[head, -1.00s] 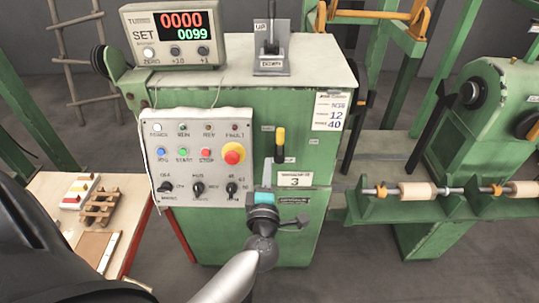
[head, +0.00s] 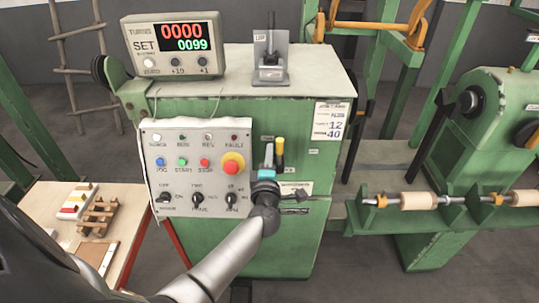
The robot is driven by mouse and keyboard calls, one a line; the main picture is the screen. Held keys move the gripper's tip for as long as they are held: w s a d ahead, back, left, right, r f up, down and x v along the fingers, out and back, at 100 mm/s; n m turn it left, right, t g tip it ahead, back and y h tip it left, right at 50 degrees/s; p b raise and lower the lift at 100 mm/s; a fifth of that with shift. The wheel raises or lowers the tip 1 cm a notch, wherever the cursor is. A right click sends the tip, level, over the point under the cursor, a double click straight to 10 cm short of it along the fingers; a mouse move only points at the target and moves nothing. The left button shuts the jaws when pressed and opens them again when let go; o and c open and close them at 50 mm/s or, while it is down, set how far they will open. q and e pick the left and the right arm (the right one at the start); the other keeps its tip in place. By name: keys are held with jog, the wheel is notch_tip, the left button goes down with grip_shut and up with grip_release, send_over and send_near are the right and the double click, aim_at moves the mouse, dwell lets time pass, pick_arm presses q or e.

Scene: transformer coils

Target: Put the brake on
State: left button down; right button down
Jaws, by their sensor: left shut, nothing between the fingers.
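A lever with a yellow grip (head: 279,149) stands on the front of the green machine cabinet (head: 330,160), right of the control panel. Small labels near it are too blurred to read, so I cannot tell for sure that it is the brake. My left gripper (head: 269,152) is shut and empty, its fingers pointing up just left of the yellow grip. I cannot tell whether they touch it. A second, dark lever (head: 271,50) stands upright in a plate on the cabinet top. My right gripper is not in view.
The control panel (head: 183,212), with knobs, buttons and a red stop button (head: 232,163), lies close left of my gripper. A counter box (head: 174,46) sits on the cabinet top. A side table (head: 130,200) is at left, and a spool rail (head: 450,205) at right.

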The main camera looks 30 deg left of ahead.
pick_arm(q)
jog(key=shift+d, duration=0.1)
jog(key=shift+w+d+r+m+p, duration=0.1)
jog(key=shift+w+d+m+p, duration=0.1)
jog(key=shift+m+p, duration=0.2)
jog(key=shift+w+d+r+m+p, duration=0.1)
jog(key=shift+d+m+p, duration=0.15)
jog(key=shift+m+p, duration=0.2)
jog(key=shift+w+d+r+m+p, duration=0.15)
jog(key=shift+w+d+m+p, duration=0.15)
jog(key=shift+d+m+p, duration=0.3)
jog(key=w+d+f+m+p, duration=0.2)
jog(key=d+m, duration=0.3)
jog(key=m, duration=0.4)
jog(key=shift+w+f+g, duration=0.3)
jog(key=shift+w+f, duration=0.05)
jog(key=shift+w, duration=0.35)
jog(key=shift+d+m, duration=0.15)
jog(key=shift+m, duration=0.1)
